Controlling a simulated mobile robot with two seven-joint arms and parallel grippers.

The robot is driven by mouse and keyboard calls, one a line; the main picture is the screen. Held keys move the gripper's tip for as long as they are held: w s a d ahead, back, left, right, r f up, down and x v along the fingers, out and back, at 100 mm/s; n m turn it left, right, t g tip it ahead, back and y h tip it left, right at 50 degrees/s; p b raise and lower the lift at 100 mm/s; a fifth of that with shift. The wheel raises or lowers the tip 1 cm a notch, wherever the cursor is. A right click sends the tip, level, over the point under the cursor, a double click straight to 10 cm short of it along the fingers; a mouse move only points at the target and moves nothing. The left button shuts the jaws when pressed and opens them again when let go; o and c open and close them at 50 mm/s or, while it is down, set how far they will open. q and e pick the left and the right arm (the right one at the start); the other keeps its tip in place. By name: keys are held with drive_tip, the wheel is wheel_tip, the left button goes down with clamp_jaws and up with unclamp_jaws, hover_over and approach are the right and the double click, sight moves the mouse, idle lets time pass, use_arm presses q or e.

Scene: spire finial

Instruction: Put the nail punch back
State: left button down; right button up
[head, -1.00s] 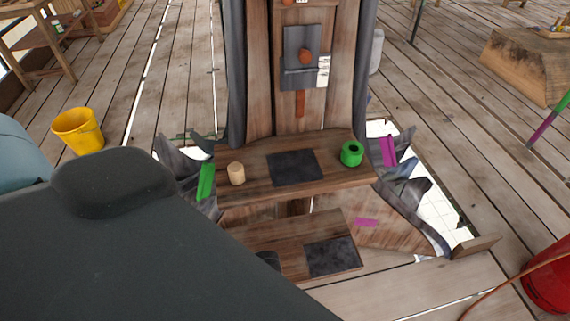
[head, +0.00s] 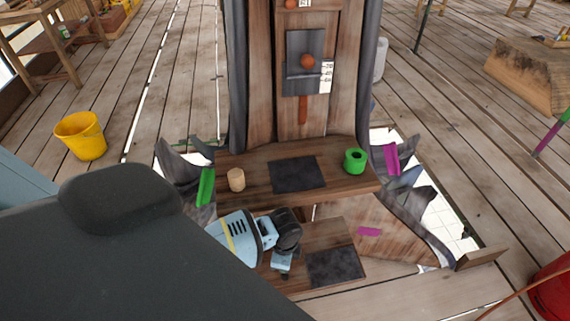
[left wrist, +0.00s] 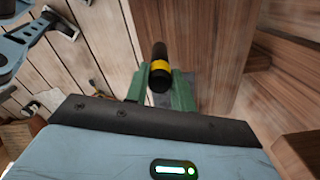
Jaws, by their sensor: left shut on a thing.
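The nail punch (left wrist: 160,66), a short black cylinder with a yellow band, is in the left wrist view. My left gripper (left wrist: 161,80) is shut on it, with one green finger on each side. In the head view part of my left arm is over the left of the lower wooden step (head: 319,233); the fingers and the punch cannot be made out there. A dark square pad (head: 335,267) lies on the lower step and another dark pad (head: 297,174) on the upper shelf (head: 340,183). My right gripper is not in view.
A wooden cylinder (head: 236,180) and a green ring-shaped roll (head: 355,161) stand on the upper shelf. A wooden post with a grey plate (head: 305,50) rises behind. Dark torn sheeting (head: 420,205) hangs at the sides. A yellow bucket (head: 81,136) stands on the planks at left.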

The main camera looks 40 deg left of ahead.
use_arm(q)
drive_tip(key=shift+w+a+f+b, duration=0.1)
drive_tip(key=shift+w+f+b, duration=0.15)
drive_tip(key=shift+f, duration=0.6)
drive_tip(key=shift+w+a+f+b, duration=0.1)
drive_tip(key=shift+w+f+b, duration=0.1)
drive_tip(key=shift+f, duration=0.65)
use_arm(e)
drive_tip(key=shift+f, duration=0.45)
use_arm(q)
drive_tip(key=c, duration=1.2)
unclamp_jaws()
drive_tip(key=shift+f, duration=0.1)
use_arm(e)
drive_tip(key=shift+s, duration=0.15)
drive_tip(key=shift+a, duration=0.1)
use_arm(q)
wheel_tip(320, 180, up, 11)
drive_tip(key=p, duration=0.2)
drive_tip(key=shift+d+f+p, duration=0.1)
drive_tip(key=shift+f+p, duration=0.05)
drive_tip(key=shift+p, duration=0.2)
drive_tip(key=shift+r, duration=0.7)
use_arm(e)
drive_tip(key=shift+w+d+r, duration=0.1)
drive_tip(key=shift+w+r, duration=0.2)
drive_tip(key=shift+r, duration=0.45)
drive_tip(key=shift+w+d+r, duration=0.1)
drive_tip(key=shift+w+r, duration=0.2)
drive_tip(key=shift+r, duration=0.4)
